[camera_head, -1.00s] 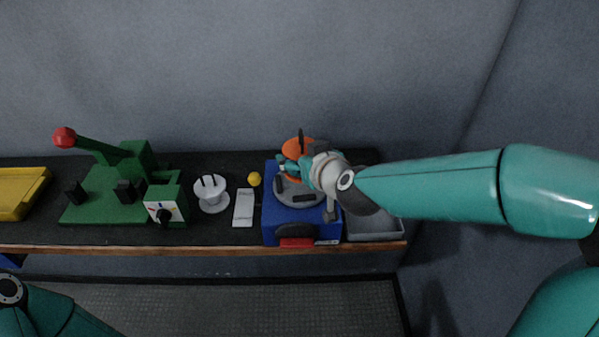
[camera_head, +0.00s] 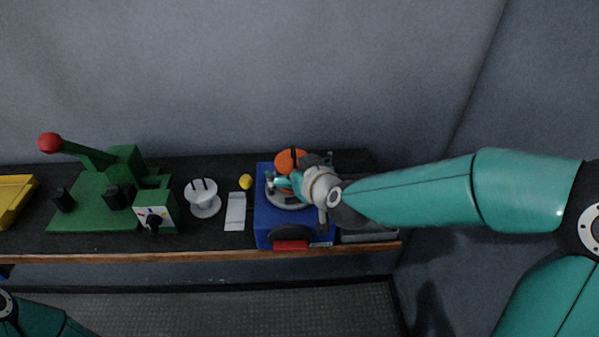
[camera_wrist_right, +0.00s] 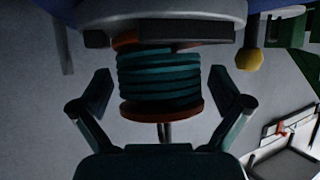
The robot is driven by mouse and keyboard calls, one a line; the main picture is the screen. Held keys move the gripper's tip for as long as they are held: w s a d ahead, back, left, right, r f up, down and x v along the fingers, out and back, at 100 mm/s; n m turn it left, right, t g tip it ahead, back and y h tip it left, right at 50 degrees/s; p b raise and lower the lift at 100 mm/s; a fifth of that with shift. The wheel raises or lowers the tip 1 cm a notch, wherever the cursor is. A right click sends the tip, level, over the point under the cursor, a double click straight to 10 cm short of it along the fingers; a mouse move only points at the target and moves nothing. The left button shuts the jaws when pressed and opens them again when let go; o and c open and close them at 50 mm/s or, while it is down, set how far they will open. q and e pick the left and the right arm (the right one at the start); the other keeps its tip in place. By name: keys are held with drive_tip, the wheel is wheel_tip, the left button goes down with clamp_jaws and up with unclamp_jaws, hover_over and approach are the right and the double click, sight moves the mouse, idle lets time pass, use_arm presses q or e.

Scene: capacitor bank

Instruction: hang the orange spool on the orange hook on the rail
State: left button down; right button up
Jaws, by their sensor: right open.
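The orange spool (camera_head: 287,161) shows in part at the back of the blue box, partly hidden by my right gripper. In the right wrist view the spool (camera_wrist_right: 160,78) has orange flanges and teal windings, beneath a round grey plate. My right gripper (camera_head: 290,182) is at the blue box. In the right wrist view its open fingers (camera_wrist_right: 163,92) stand on either side of the spool, with gaps visible on both sides. I cannot clearly make out the orange hook or the rail. My left gripper is out of view; only part of its arm shows at lower left.
The blue box (camera_head: 268,222) stands on a dark bench. A grey tray (camera_head: 372,236) is to its right. A white bar (camera_head: 235,212), a yellow ball (camera_head: 245,182), a white pronged piece (camera_head: 203,202) and a green lever machine (camera_head: 92,205) are to its left.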

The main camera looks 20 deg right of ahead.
drive_tip(key=shift+f, duration=0.25)
drive_tip(key=p+v, duration=0.1)
drive_tip(key=v, duration=1.6)
drive_tip(key=shift+r, duration=0.15)
